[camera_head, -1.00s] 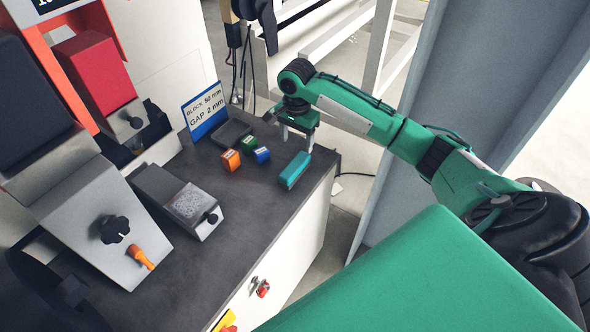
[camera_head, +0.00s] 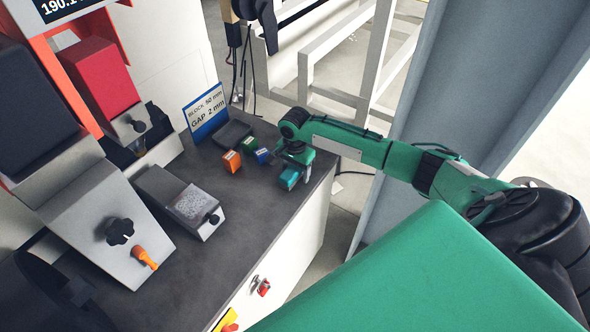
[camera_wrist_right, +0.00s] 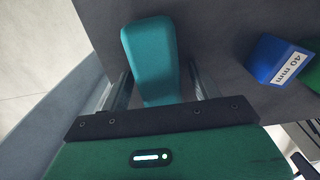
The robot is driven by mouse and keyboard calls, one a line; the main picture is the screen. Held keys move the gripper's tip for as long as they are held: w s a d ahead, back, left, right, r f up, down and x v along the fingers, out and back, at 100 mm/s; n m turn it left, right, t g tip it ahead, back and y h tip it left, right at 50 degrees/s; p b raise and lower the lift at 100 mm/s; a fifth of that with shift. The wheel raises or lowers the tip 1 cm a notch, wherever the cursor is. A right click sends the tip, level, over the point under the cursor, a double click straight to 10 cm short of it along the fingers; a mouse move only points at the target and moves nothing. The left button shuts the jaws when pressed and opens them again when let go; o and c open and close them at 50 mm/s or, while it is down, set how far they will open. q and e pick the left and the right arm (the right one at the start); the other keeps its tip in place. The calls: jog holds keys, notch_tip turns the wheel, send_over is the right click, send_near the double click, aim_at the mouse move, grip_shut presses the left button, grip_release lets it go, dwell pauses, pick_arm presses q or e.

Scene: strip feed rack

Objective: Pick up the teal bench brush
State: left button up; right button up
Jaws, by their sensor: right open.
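The teal bench brush (camera_head: 288,179) lies on the dark bench top near its right edge, partly hidden under my right gripper. In the right wrist view the brush (camera_wrist_right: 151,58) lies between the two fingers, with a finger on either side and a gap visible on the right. My right gripper (camera_wrist_right: 160,92) is open around the brush. In the head view my right gripper (camera_head: 291,181) is low over the bench at the brush. My left gripper is not in view.
Orange (camera_head: 231,161), green (camera_head: 249,145) and blue (camera_head: 263,155) blocks stand left of the brush. The blue block is marked 40 mm in the wrist view. A grey device (camera_head: 183,204) and a sign (camera_head: 205,112) are farther left. The bench's right edge is close.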

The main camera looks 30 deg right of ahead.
jog(key=c, duration=1.1)
jog(key=shift+r, duration=0.15)
notch_tip(320, 180, up, 20)
jog(key=shift+f+b, duration=0.1)
jog(key=shift+b, duration=0.9)
